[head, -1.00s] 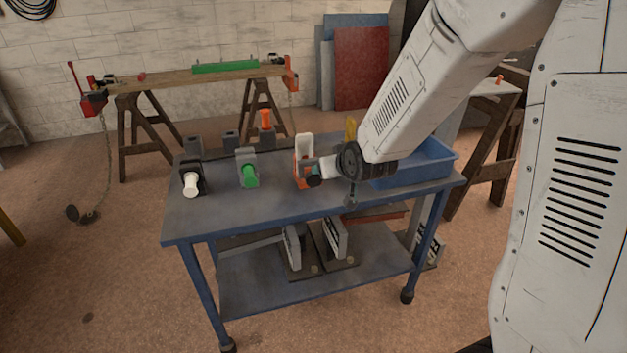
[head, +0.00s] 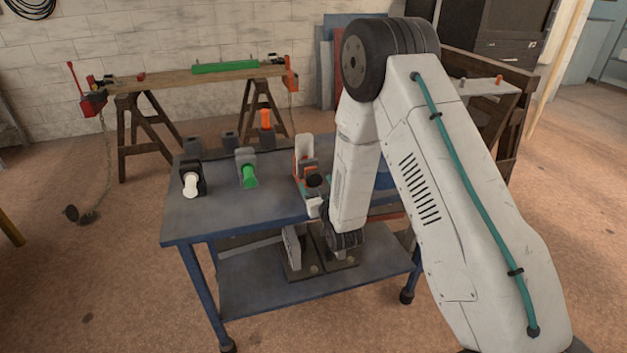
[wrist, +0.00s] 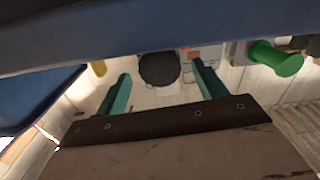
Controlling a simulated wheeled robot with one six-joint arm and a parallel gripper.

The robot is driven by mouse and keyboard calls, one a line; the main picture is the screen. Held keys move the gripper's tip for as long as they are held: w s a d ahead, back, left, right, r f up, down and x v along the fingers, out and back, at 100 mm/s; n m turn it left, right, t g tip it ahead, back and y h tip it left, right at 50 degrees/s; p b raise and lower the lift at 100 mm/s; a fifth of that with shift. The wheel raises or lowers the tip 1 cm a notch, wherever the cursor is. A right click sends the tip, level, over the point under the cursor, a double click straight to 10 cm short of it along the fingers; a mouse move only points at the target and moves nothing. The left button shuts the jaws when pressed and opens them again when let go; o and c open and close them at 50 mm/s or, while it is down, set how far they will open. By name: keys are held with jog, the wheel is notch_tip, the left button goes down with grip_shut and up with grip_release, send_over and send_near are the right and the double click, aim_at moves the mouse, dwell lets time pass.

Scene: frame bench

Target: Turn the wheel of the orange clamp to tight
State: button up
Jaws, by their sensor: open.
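The orange clamp (head: 302,155) stands on the bench with its pale upright part at the back. Its dark round wheel (head: 314,180) faces the front. In the wrist view, which looks upside down, the wheel (wrist: 158,68) appears as a dark disc, with a bit of orange and pale clamp body (wrist: 193,52) beside it. My gripper (wrist: 160,73) is open and empty, its two teal fingers to either side of the wheel in the picture, seemingly short of it. In the head view my gripper (head: 316,203) is small and partly hidden, just in front of the wheel.
A clamp with a green handle (head: 249,175) and one with a white handle (head: 190,184) stand to the left. An orange handle (head: 265,118) rises at the back. A blue tray (wrist: 40,95) shows in the wrist view. The front-left bench top (head: 215,218) is clear.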

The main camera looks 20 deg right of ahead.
aim_at(315, 180)
jog(key=shift+w, duration=1.75)
jog(key=shift+c, duration=0.2)
jog(key=c, duration=0.9)
jog(key=shift+m, duration=1.6)
jog(key=o, duration=0.9)
jog(key=shift+o, duration=0.2)
